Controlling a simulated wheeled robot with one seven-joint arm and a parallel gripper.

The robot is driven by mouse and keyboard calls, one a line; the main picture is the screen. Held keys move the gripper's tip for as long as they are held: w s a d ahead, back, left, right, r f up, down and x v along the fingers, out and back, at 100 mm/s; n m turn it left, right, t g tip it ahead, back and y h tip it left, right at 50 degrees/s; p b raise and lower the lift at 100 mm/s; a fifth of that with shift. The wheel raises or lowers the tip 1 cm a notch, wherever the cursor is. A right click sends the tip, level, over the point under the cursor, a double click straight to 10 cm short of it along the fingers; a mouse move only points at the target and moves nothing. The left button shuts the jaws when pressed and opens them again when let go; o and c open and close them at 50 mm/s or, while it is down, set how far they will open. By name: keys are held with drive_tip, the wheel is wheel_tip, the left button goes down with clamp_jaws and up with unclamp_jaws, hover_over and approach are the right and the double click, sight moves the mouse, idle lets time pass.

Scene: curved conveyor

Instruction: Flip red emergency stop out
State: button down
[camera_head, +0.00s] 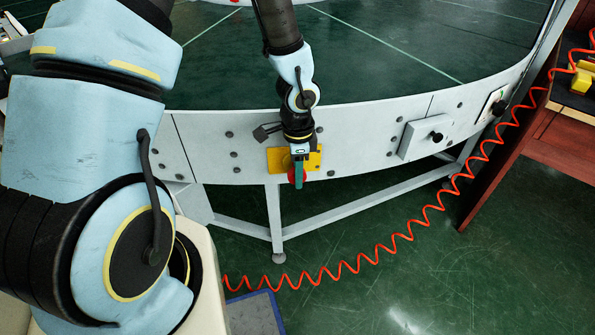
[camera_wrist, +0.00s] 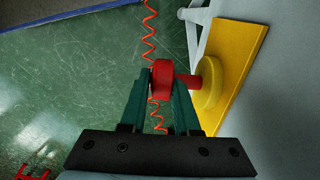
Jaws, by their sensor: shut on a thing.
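The red emergency stop (camera_wrist: 162,80) is a round red button on a short red stem. The stem joins a round yellow boss on a yellow plate (camera_wrist: 236,62). In the head view the yellow plate (camera_head: 277,160) is fixed to the white side of the conveyor, and part of the red button (camera_head: 292,176) shows behind my gripper. My gripper (camera_wrist: 163,78) is shut on the red button, with one green finger on each side of its head. It also shows in the head view (camera_head: 299,178), pointing down in front of the plate.
A coiled red hose (camera_head: 400,243) runs across the green floor. A wooden bench (camera_head: 520,150) stands at the right.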

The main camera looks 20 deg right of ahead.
drive_tip(key=shift+s+a, duration=0.1)
drive_tip(key=shift+s, duration=0.2)
drive_tip(key=c, duration=0.9)
unclamp_jaws()
drive_tip(key=shift+s, duration=0.1)
wheel_tip(320, 180, up, 11)
drive_tip(key=p, duration=0.3)
drive_tip(key=shift+f, duration=0.1)
drive_tip(key=w+a+r+n+p, duration=0.1)
drive_tip(key=a+r+n+p, duration=0.2)
drive_tip(key=a+r+n, duration=0.3)
drive_tip(key=w+a+r+n+t+p, duration=0.1)
drive_tip(key=a+r+n+p, duration=0.1)
drive_tip(key=a+r+n, duration=0.5)
drive_tip(key=w+a+r+n+p, duration=0.1)
drive_tip(key=a+r+n+p, duration=0.2)
drive_tip(key=a, duration=0.9)
wheel_tip(320, 180, up, 4)
drive_tip(key=shift+w+f+n+t+p, duration=0.1)
drive_tip(key=shift+f+n+t+p, duration=0.05)
drive_tip(key=shift+n, duration=0.75)
drive_tip(key=shift+w+f+n+t+p, duration=0.1)
drive_tip(key=shift+n+t+p, duration=0.05)
drive_tip(key=shift+n, duration=0.75)
